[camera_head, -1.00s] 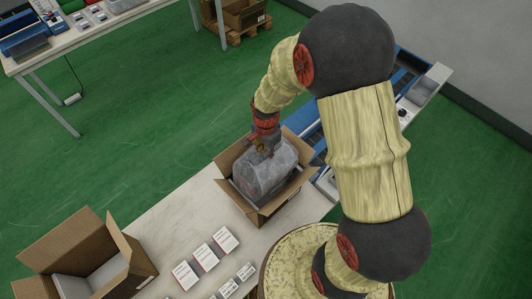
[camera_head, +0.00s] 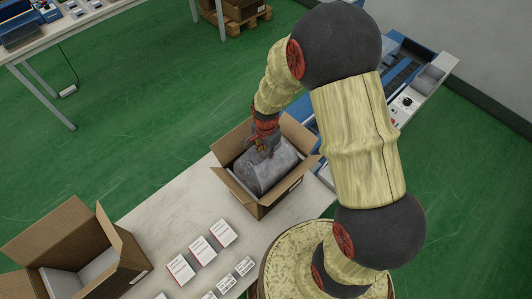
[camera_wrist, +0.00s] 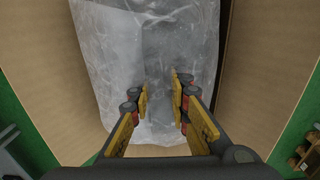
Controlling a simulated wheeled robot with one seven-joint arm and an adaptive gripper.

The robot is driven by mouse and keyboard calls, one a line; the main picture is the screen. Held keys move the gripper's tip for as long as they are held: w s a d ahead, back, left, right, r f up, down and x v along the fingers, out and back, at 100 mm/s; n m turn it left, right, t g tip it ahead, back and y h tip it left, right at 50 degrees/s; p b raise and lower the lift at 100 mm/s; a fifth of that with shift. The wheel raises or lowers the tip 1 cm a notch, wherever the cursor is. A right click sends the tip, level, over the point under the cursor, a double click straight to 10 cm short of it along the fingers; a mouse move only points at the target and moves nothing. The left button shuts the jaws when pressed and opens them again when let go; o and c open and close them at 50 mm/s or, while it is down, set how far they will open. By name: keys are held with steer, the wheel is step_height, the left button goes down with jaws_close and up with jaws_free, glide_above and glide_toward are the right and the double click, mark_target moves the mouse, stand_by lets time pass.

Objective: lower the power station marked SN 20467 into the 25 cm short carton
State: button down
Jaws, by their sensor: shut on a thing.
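The power station (camera_head: 264,172) is a grey block wrapped in clear plastic film; no serial mark is readable on it. It sits inside an open carton (camera_head: 286,199) on the table, its top around the level of the carton's rim. My gripper (camera_head: 264,146) is above it, shut on its top. In the wrist view the wrapped power station (camera_wrist: 118,60) lies between carton walls (camera_wrist: 50,75), and the two fingers of my gripper (camera_wrist: 160,92) stand either side of a raised grey part under the film. The bottom of the carton is hidden, so I cannot tell whether the station touches it.
A second open carton (camera_head: 95,235) with a pale insert stands at the lower left. Several white boxes and labels (camera_head: 200,250) lie on the table between. A blue conveyor (camera_head: 395,85) runs behind, and a workbench (camera_head: 95,22) stands at the upper left.

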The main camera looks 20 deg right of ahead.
steer(key=shift+w+f+b, duration=0.15)
steer(key=shift+f+b, duration=2.55)
steer(key=shift+f, duration=1.5)
steer(key=c, duration=1.6)
jaws_free()
steer(key=shift+s+f, duration=0.15)
steer(key=shift+s, duration=0.05)
step_height(320, 180, up, 22)
steer(key=p, duration=1.6)
